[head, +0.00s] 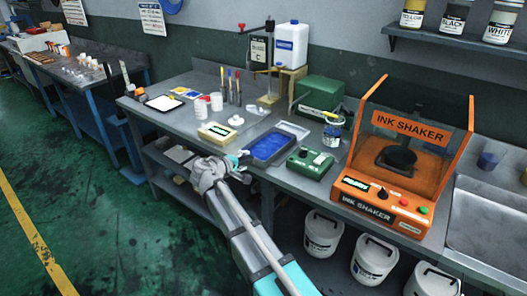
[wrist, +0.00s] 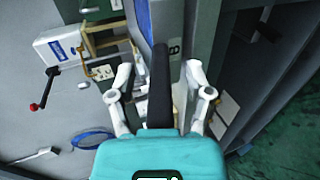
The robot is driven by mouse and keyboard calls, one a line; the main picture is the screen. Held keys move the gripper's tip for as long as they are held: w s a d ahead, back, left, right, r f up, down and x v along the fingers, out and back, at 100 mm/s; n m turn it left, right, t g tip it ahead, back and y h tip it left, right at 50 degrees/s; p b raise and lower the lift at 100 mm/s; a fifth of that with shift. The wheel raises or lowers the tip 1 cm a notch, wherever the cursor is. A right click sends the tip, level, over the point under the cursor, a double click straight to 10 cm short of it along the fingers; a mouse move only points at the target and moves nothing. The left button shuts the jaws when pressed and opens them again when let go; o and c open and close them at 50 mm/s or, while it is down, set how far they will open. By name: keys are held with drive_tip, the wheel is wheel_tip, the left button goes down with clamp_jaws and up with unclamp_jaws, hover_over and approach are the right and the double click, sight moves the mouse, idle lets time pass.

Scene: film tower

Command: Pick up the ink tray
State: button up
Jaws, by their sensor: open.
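A shallow tray holding blue (head: 267,146), which looks like the ink tray, lies on the grey bench near its front edge in the head view. My gripper (head: 240,160) is at the bench's front edge, just left of the tray. In the wrist view my gripper (wrist: 159,70) is open, with its two pale fingers apart. A dark upright bar (wrist: 160,85) shows between the fingers; I cannot tell what it is or whether they touch it. A blue strip (wrist: 143,16) above it may be part of the tray.
A green device (head: 310,163) stands right of the tray, and a cream device (head: 216,133) left of it. Buckets (head: 322,234) sit below. The floor at left is clear.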

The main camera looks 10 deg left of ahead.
clamp_jaws()
idle(0.3)
drive_tip(key=shift+r, duration=0.1)
idle(0.4)
wheel_tip(320, 180, up, 3)
drive_tip(key=p, duration=0.3)
drive_tip(key=s+r+p, duration=0.9)
drive_tip(key=s+p, duration=0.1)
drive_tip(key=s, duration=0.4)
drive_tip(key=shift+r, duration=0.4)
drive_tip(key=shift+a, duration=0.1)
